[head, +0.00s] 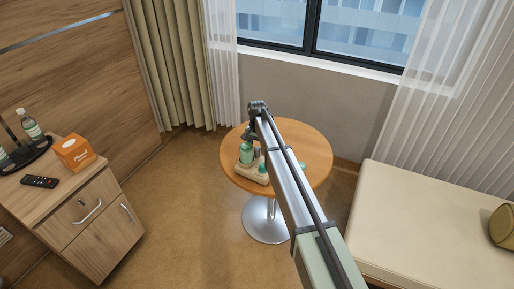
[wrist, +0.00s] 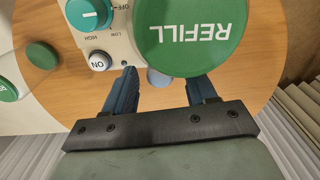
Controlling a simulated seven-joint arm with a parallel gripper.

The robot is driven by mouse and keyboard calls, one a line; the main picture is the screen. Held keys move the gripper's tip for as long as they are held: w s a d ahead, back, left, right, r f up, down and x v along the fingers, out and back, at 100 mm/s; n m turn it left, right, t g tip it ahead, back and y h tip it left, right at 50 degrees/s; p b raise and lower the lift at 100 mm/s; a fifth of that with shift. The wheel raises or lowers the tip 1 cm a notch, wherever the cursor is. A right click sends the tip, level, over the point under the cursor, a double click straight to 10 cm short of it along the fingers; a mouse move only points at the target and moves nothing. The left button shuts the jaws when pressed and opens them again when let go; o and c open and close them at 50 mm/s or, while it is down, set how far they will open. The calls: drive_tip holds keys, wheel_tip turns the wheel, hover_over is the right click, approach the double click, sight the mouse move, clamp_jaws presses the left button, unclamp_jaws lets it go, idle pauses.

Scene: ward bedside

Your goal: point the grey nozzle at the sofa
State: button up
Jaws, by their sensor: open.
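A beige device (wrist: 75,42) with green caps stands on the round wooden table; the base also shows in the head view (head: 243,172). In the wrist view it has a large green REFILL cap (wrist: 190,32), a teal dial (wrist: 88,14) and an ON button. A small grey-blue piece (wrist: 158,79), probably the grey nozzle, peeks out below the REFILL cap, which hides most of it. My gripper (wrist: 162,88) is open, its two blue fingers on either side of this piece. Whether they touch it, I cannot tell. The beige sofa (head: 420,225) is at the right in the head view.
The round table (head: 312,150) has bare wood on its right side. My arm crosses in front of the table and hides part of the device. At left, a wooden cabinet (head: 85,215) carries an orange box (head: 75,153), a remote (head: 39,182) and a bottle (head: 29,126).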

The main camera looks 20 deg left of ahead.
drive_tip(key=shift+c, duration=0.4)
clamp_jaws()
idle(0.4)
drive_tip(key=m, duration=0.4)
drive_tip(key=shift+m, duration=0.3)
drive_tip(key=m, duration=0.4)
drive_tip(key=shift+m, duration=0.4)
drive_tip(key=shift+o, duration=0.4)
unclamp_jaws()
